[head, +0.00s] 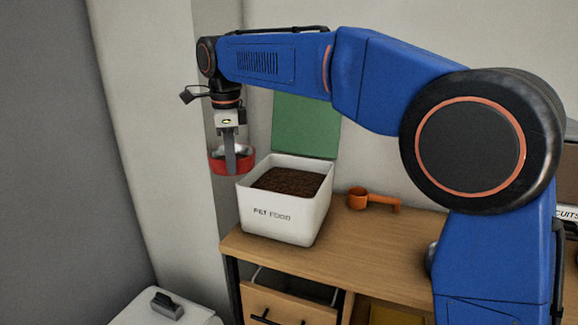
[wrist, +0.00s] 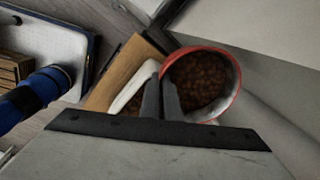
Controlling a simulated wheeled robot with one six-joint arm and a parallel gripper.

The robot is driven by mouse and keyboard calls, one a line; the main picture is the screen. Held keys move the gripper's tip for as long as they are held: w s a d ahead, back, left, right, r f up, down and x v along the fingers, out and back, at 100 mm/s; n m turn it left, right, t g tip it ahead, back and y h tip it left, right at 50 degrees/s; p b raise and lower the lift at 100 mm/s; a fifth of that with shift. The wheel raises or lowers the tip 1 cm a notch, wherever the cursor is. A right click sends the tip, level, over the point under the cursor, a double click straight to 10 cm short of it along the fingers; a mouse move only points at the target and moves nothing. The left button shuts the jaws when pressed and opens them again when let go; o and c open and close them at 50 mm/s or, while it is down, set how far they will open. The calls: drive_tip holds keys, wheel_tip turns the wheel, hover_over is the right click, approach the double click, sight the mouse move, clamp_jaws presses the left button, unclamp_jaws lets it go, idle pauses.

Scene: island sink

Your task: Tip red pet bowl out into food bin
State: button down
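The red pet bowl (head: 229,161) hangs in the air at the left of the food bin in the head view. In the wrist view the red bowl (wrist: 236,88) holds brown kibble and looks roughly upright. My gripper (head: 231,172) points down and is shut on the bowl's rim; the fingers (wrist: 162,98) also show in the wrist view. The white food bin (head: 275,222), marked PET FOOD, stands on the wooden counter with brown food inside. Its green lid (head: 305,125) stands open at the back.
An orange scoop (head: 372,200) lies on the counter (head: 360,250) right of the bin. A wall corner is close behind the bowl. A white bin (head: 140,310) with a dark handle stands at the lower left. The counter's left edge is near the food bin.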

sight(247, 159)
drive_tip(key=shift+w, duration=0.15)
drive_tip(key=shift+d+r, duration=0.1)
drive_tip(key=shift+d+r+y, duration=0.25)
drive_tip(key=shift+d+y, duration=0.2)
drive_tip(key=shift+y, duration=0.1)
drive_tip(key=shift+d+r+y, duration=0.2)
drive_tip(key=shift+d+y, duration=0.25)
drive_tip(key=shift+y, duration=0.1)
drive_tip(key=shift+d+f+y, duration=0.2)
drive_tip(key=shift+d+y, duration=0.2)
drive_tip(key=shift+d, duration=0.1)
drive_tip(key=shift+d+f+y, duration=0.15)
drive_tip(key=shift+d+y, duration=0.25)
drive_tip(key=shift+d, duration=0.05)
drive_tip(key=shift+d+r+y, duration=0.2)
drive_tip(key=shift+d+y, duration=0.3)
drive_tip(key=shift+y, duration=0.05)
drive_tip(key=shift+d+r+y, duration=0.15)
drive_tip(key=shift+d+y, duration=0.35)
drive_tip(key=shift+y, duration=0.05)
drive_tip(key=shift+d+f+y+p, duration=0.15)
drive_tip(key=shift+d+f+y, duration=0.2)
drive_tip(key=shift+d+y, duration=0.25)
drive_tip(key=shift+d+f+y+p, duration=0.15)
drive_tip(key=shift+d+f+y, duration=0.25)
drive_tip(key=shift+y, duration=0.3)
drive_tip(key=shift+d+f+y, duration=0.1)
drive_tip(key=shift+d+y, duration=0.15)
drive_tip(key=shift+y, duration=0.05)
